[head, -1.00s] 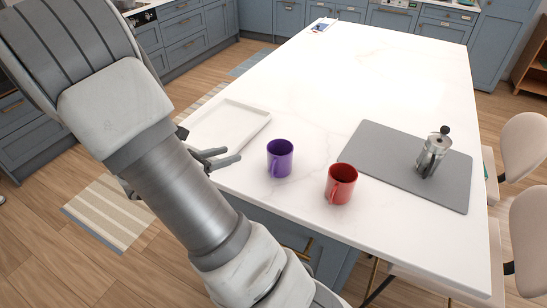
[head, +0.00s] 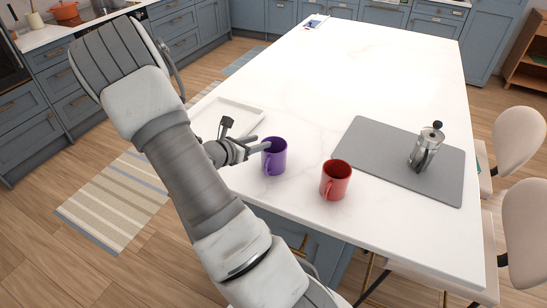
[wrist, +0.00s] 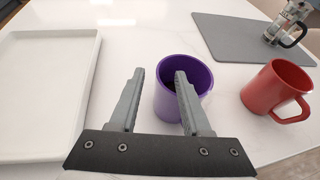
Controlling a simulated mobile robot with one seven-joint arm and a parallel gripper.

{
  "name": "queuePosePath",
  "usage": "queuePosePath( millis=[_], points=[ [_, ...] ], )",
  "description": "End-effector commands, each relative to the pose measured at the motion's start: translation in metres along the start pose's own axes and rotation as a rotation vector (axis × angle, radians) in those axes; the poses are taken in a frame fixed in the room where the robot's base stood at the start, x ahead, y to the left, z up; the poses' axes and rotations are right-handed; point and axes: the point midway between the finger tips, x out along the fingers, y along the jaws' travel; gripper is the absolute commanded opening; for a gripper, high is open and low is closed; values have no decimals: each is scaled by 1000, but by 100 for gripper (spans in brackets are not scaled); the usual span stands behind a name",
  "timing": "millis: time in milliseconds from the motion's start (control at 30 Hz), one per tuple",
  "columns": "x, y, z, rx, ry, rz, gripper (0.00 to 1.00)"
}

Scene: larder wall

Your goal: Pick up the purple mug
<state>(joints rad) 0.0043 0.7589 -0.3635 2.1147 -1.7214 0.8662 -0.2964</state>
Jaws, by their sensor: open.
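The purple mug (head: 276,158) stands upright on the white island top, near its front left edge. In the wrist view, the mug (wrist: 203,101) is right of centre, with its opening facing up. My gripper (head: 258,143) is open at the mug's left side, at about rim height. In the wrist view, my gripper (wrist: 160,73) has its left finger outside the mug on the left, while its right finger overlaps the mug's opening. I cannot tell whether that finger is inside the mug or above it. Nothing is between the fingers but the mug's left rim area.
A red mug (head: 336,180) stands close to the right of the purple one. A white tray (head: 247,107) lies to the left, beneath my gripper's side.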

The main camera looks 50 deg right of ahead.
Motion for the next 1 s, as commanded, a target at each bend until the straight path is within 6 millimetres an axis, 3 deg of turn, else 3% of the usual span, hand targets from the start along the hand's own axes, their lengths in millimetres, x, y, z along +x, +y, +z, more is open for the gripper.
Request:
queuePosePath(
  millis=[133, 367, 633, 1000],
  points=[
    [14, 0, 0, 0, 0, -1, 48],
    [15, 0, 0, 0, 0, 1, 48],
    [14, 0, 0, 0, 0, 1, 1],
    [14, 0, 0, 0, 1, 1, 0]
  ],
)
